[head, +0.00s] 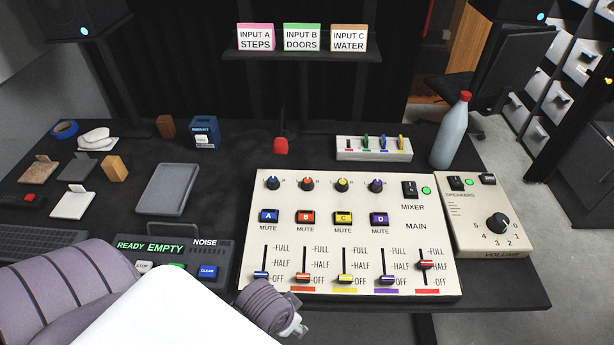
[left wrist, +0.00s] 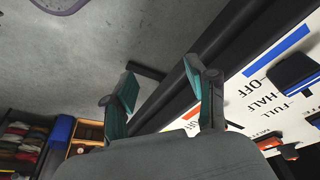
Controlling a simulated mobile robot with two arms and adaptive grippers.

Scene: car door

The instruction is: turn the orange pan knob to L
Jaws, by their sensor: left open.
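The orange pan knob (head: 307,184) is second from the left in the top row of the mixer (head: 393,245). It sits above the orange B mute button (head: 305,217). Its pointer is too small to read surely. My left arm comes in low from the left, its wrist at the mixer's front left edge, well short of the knob; the fingers are mostly hidden there. In the left wrist view my left gripper (left wrist: 160,75) is open and empty, near the mixer's front edge. The knob is not in that view. My right gripper is not in view.
Blue (head: 272,183), yellow (head: 342,185) and purple (head: 375,185) knobs flank the orange one. Several faders line the mixer's front. A red-tipped microphone (head: 281,146) stands behind it. A speaker volume box (head: 490,215) and a bottle (head: 451,132) are at the right.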

